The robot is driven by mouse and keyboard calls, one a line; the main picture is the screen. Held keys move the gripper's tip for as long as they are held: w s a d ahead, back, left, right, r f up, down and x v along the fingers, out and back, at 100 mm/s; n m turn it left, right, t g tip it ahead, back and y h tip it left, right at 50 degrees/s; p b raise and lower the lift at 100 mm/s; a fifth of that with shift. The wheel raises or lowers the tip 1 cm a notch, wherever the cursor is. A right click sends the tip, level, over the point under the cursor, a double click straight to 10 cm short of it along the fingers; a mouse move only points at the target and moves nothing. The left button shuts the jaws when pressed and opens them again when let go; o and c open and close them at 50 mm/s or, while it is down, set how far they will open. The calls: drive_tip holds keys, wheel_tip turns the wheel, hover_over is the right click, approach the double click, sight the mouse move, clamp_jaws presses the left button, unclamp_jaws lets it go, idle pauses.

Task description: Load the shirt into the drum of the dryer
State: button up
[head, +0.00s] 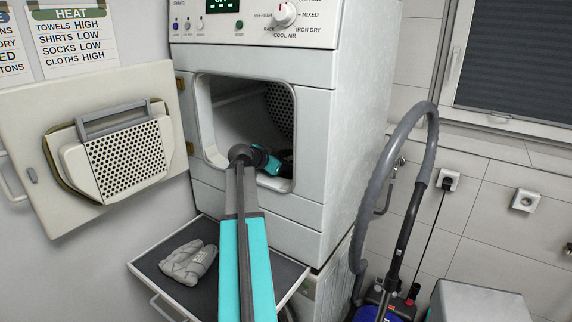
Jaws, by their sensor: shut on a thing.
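The dryer (265,110) stands ahead with its round-cornered opening uncovered. Its dark drum (279,105) with a perforated back shows inside. My arm reaches through the opening, and my gripper (286,163) is low at the right inside it. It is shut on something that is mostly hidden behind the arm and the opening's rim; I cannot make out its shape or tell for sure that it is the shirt. A grey folded cloth bundle (188,262) lies on the pull-out shelf below the opening, apart from my gripper.
The dryer door (115,185) hangs wide open to the left, with a perforated filter on its inside. The pull-out shelf (219,233) juts out under my arm. A vacuum hose (385,165) stands to the right, near a grey box (478,303). A control panel (250,22) is above the opening.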

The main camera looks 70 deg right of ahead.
drive_tip(key=shift+a+f, duration=0.1)
drive_tip(key=shift+f, duration=0.2)
drive_tip(key=o, duration=1.1)
drive_tip(key=shift+f, duration=0.1)
drive_tip(key=shift+o, duration=0.9)
drive_tip(key=shift+s+f, duration=0.1)
drive_tip(key=shift+a, duration=0.1)
drive_tip(key=shift+r+p, duration=0.2)
drive_tip(key=shift+p, duration=0.1)
drive_tip(key=shift+r+p, duration=0.5)
drive_tip(key=shift+p, duration=0.1)
drive_tip(key=b+v, duration=0.3)
drive_tip(key=v, duration=0.9)
drive_tip(key=shift+d+r+b, duration=0.2)
drive_tip(key=shift+r+b, duration=0.05)
drive_tip(key=shift+b, duration=0.15)
